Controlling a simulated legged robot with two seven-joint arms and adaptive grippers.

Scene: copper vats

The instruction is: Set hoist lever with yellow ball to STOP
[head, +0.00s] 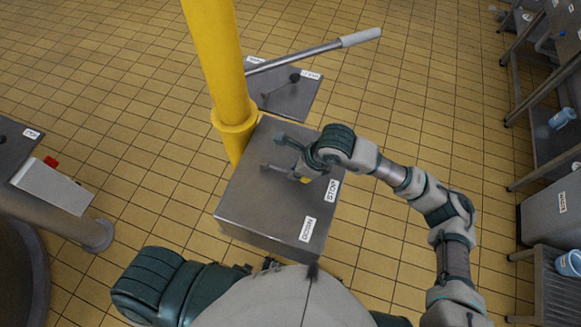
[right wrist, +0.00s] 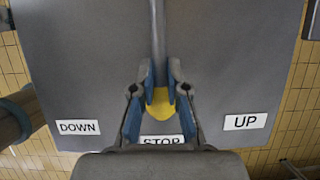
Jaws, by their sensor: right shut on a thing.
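The hoist lever is a thin grey rod over a grey metal control box (head: 262,205), ending in a yellow ball (right wrist: 160,104). My right gripper (right wrist: 161,88) is shut around the lever at the ball, with a blue-padded finger on each side. The ball also shows below the fingers in the head view (head: 305,179). In the right wrist view the rod points straight at the STOP label (right wrist: 162,141), partly hidden by my gripper. The DOWN label (right wrist: 78,127) lies to the left, the UP label (right wrist: 246,121) to the right. I cannot make out my left gripper.
A yellow post (head: 217,60) stands just behind the box. A second box (head: 290,97) with a lever and a long grey-handled bar (head: 315,51) lie beyond it. Metal shelving (head: 545,110) lines the right. Tiled floor to the right of the box is clear.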

